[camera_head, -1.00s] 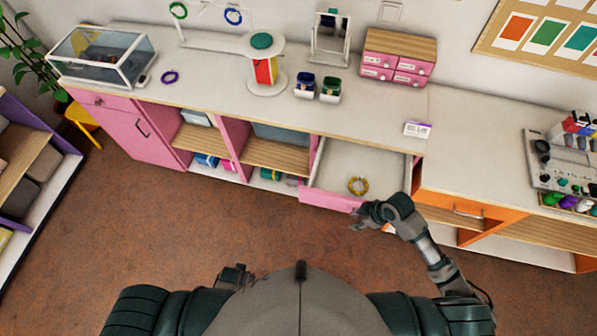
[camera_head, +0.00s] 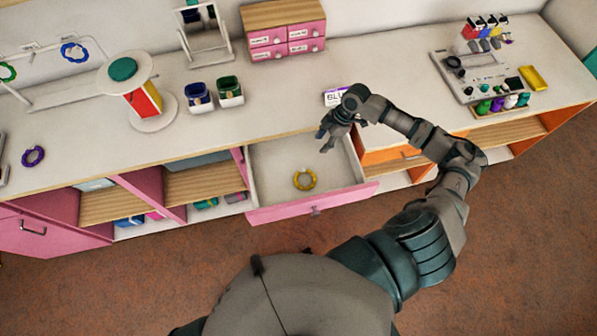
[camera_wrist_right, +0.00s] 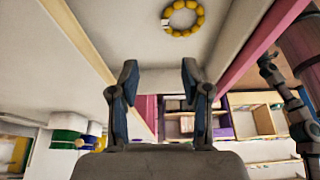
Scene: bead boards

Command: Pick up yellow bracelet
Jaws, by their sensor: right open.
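The yellow bracelet (camera_head: 305,180) lies in the open drawer (camera_head: 271,205) with the pink front, near its middle. It is a ring of yellow beads with a small white piece. It also shows at the top of the right wrist view (camera_wrist_right: 183,18), beyond the fingertips. My right gripper (camera_head: 326,139) is above the drawer's back right part, up and to the right of the bracelet in the head view. In the right wrist view its two fingers (camera_wrist_right: 160,78) are apart with nothing between them. My left gripper is not in view.
A purple bracelet (camera_head: 33,156) lies on the white counter at the left. Blue (camera_head: 198,97) and green (camera_head: 230,92) containers stand behind the drawer. A small label sign (camera_head: 336,95) stands behind my right gripper. The pink drawer front and side walls edge the drawer space.

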